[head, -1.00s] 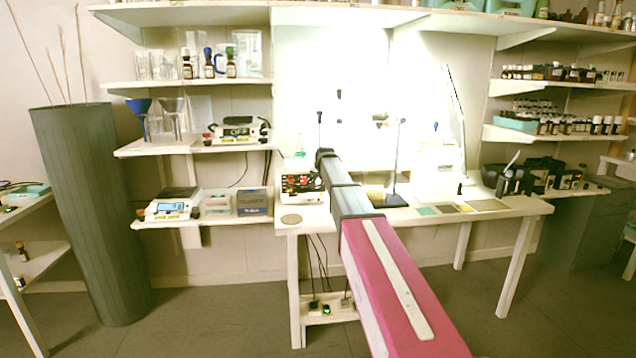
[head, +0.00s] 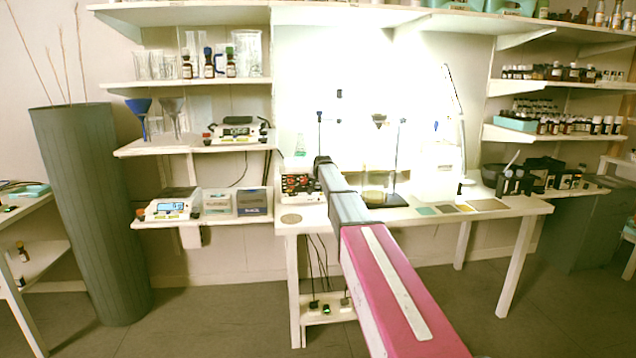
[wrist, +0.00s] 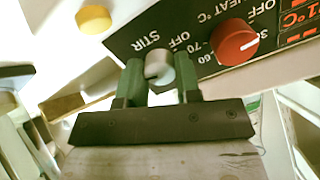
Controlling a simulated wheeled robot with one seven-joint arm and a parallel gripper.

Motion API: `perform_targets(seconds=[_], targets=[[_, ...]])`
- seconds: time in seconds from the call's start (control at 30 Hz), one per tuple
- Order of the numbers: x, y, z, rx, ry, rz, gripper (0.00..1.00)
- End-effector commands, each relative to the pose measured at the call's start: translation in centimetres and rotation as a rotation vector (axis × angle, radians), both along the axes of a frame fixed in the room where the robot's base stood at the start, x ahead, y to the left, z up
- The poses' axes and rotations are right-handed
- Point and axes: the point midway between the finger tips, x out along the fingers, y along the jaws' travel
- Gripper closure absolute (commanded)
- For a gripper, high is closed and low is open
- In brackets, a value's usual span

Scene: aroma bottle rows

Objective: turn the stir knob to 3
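The hotplate stirrer (head: 298,184) stands at the left end of the white bench in the head view, partly behind my arm. In the wrist view its dark front panel (wrist: 205,48) is close and tilted. The pale grey stir knob (wrist: 158,67), with a dark pointer line, sits below the STIR and OFF lettering. My gripper (wrist: 160,78) has its two green fingers on either side of this knob, and the knob fills the gap between them. The fingers hide most of the numbers around it. In the head view my gripper is hidden behind my arm.
A red heat knob (wrist: 235,44) is just right of my gripper, beside an orange-lit display. A yellow round part (wrist: 93,19) is at upper left. On the bench, a stand (head: 385,199) is right of the stirrer and a flask (head: 300,146) is behind it.

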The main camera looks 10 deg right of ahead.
Motion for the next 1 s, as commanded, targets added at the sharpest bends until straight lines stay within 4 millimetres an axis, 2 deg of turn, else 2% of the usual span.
perform_targets(seconds=[0.47,1.0], targets=[[-0.02,0.02,0.02,-0.112,0.001,0.094,0.92],[-0.05,0.07,0.02,-0.493,0.001,0.411,0.92]])
